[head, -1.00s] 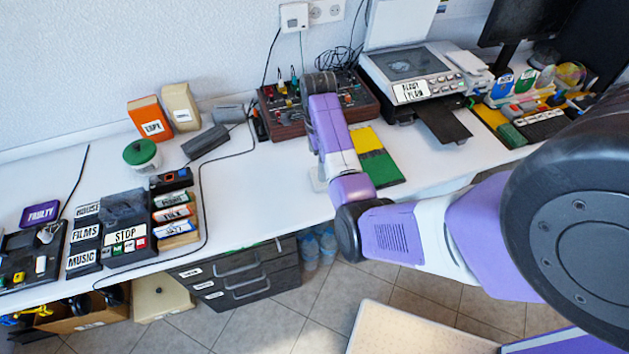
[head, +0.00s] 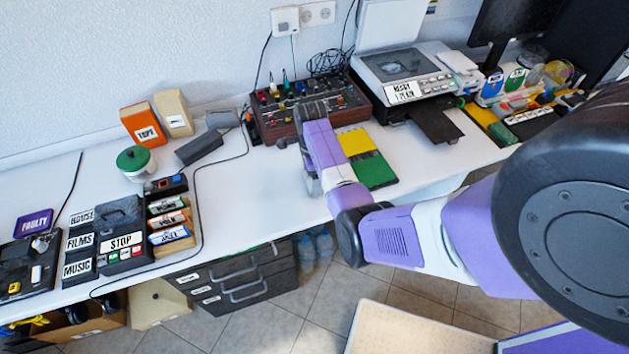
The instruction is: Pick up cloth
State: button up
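A dark grey, soft-looking patch (head: 118,211) lies on the black STOP device at the left of the desk. It may be the cloth, but I cannot tell for sure. My gripper (head: 312,186) hangs over the white desk in front of the knobbed control box, well to the right of that patch. My purple and white arm partly hides it, and its fingertips are not clear. I see nothing held in it.
The brown control box (head: 283,133) stands behind my gripper. A yellow and green board (head: 374,171) lies just right of it. A white jar with a green lid (head: 134,161) and a grey box (head: 202,145) stand to the left. The desk between is mostly clear.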

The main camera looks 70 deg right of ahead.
jog(key=c, duration=0.6)
notch_tip(320, 180, up, 20)
jog(key=p, duration=0.6)
jog(key=o, duration=0.7)
jog(key=c, duration=0.5)
